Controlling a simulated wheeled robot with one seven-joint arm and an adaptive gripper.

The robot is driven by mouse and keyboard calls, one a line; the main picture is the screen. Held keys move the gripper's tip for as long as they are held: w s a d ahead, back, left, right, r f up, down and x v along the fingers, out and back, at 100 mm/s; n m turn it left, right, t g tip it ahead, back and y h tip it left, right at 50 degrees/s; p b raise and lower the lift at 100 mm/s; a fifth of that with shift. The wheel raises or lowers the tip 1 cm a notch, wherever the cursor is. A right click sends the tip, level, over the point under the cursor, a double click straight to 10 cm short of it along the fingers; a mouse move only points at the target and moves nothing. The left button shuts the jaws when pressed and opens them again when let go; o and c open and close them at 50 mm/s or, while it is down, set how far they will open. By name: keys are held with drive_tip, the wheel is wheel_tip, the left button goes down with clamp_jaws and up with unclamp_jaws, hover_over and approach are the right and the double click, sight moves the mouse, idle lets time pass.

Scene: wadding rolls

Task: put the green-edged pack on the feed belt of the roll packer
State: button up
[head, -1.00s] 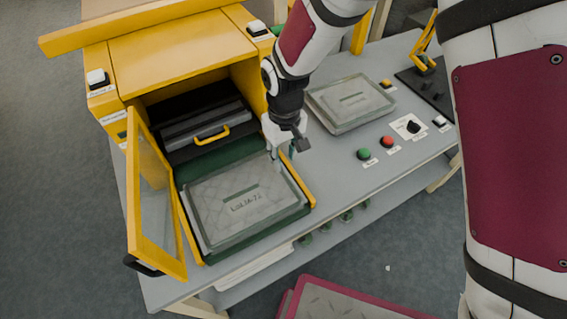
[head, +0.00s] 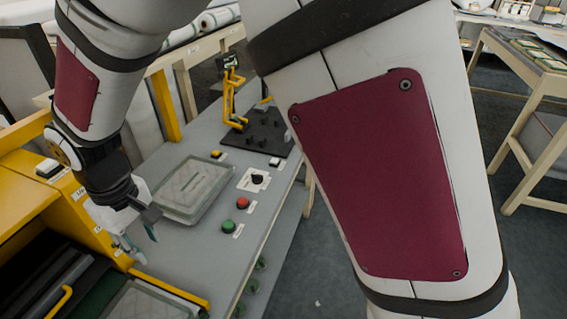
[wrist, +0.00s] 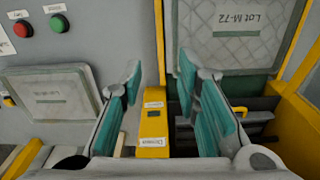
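My gripper (head: 146,248) is open and empty, with teal fingers apart in the wrist view (wrist: 158,78). It hangs over the bench by the yellow roll packer (head: 85,210). A clear-wrapped grey pack marked Lot M-72 (wrist: 238,50) lies on the packer's green feed belt (wrist: 222,79). In the head view only a corner of this pack (head: 150,305) shows. Another wrapped pack (head: 190,187) lies flat on the bench, also seen in the wrist view (wrist: 50,105).
Green (head: 228,226) and red (head: 243,203) buttons and a black knob sit on the bench (head: 215,262). A black plate with a yellow bracket (head: 232,95) stands behind. A wooden stand (head: 515,95) at right holds several flat, green-edged things. Floor lies between.

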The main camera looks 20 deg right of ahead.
drive_tip(key=s+d+r+m+t, duration=0.2)
drive_tip(key=d+r+m+t, duration=0.15)
drive_tip(key=d+r, duration=1.25)
drive_tip(key=s+d+r+m+t, duration=0.1)
drive_tip(key=s+d+m, duration=0.4)
drive_tip(key=s+d, duration=0.6)
drive_tip(key=d+r, duration=0.1)
drive_tip(key=d, duration=0.3)
drive_tip(key=shift+s+r+m+t, duration=0.2)
drive_tip(key=shift+r+m+t, duration=0.15)
drive_tip(key=shift+r, duration=0.05)
